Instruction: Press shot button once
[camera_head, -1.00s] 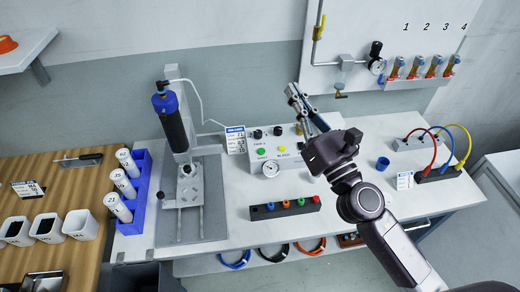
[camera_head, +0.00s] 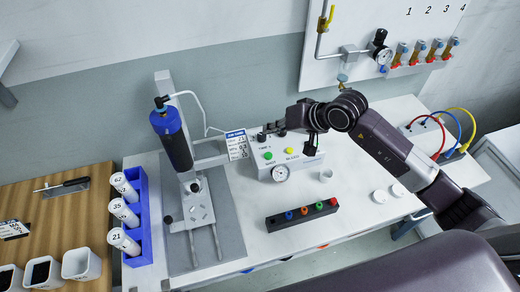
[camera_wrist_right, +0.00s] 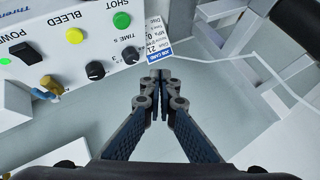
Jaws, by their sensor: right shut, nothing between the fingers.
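The control box (camera_head: 300,168) stands on the bench with a green button (camera_head: 268,156) and a yellow button (camera_head: 289,151) on its face. In the right wrist view the green button (camera_wrist_right: 121,20), labelled SHOT, is at the top, left of the job card. My right gripper (camera_head: 268,127) reaches in from the right over the back of the box. In the wrist view its fingers (camera_wrist_right: 162,78) are shut and empty, apart from the green button, pointing toward the area below the card. My left gripper is not in view.
The job card (camera_head: 236,145) stands at the box's left end, near the syringe barrel (camera_head: 174,142) on its stand. A black rack of coloured tips (camera_head: 302,215) lies in front. Knobs (camera_wrist_right: 95,70) sit beside the buttons.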

